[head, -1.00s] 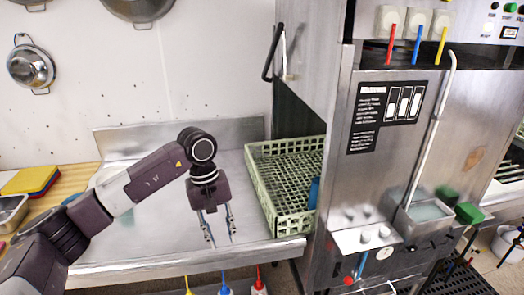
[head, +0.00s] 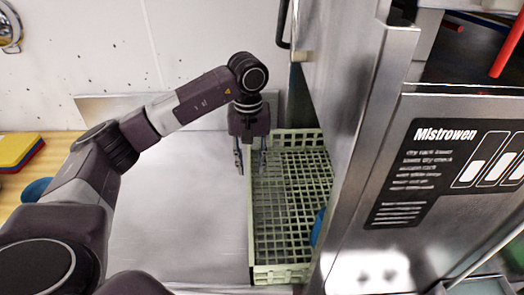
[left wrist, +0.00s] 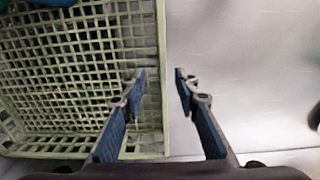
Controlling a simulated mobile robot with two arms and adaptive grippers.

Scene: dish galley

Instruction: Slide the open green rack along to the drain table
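The open green rack (head: 292,274) lies on the steel table (head: 190,215), its right part behind the dish machine's steel side. A blue item (head: 318,227) sits in it near its right edge. My left gripper (head: 250,168) is open, pointing down at the rack's left wall towards the back. In the left wrist view the gripper (left wrist: 160,75) has one finger over the inside of the rack (left wrist: 80,65) and one over the bare steel outside. I cannot tell how far down the fingers reach. My right gripper is not in view.
The dish machine (head: 365,150) stands to the right, close against the rack. The steel table left of the rack is bare. Yellow and red boards (head: 18,150) and a blue round item (head: 36,190) lie at the far left. The wall is behind.

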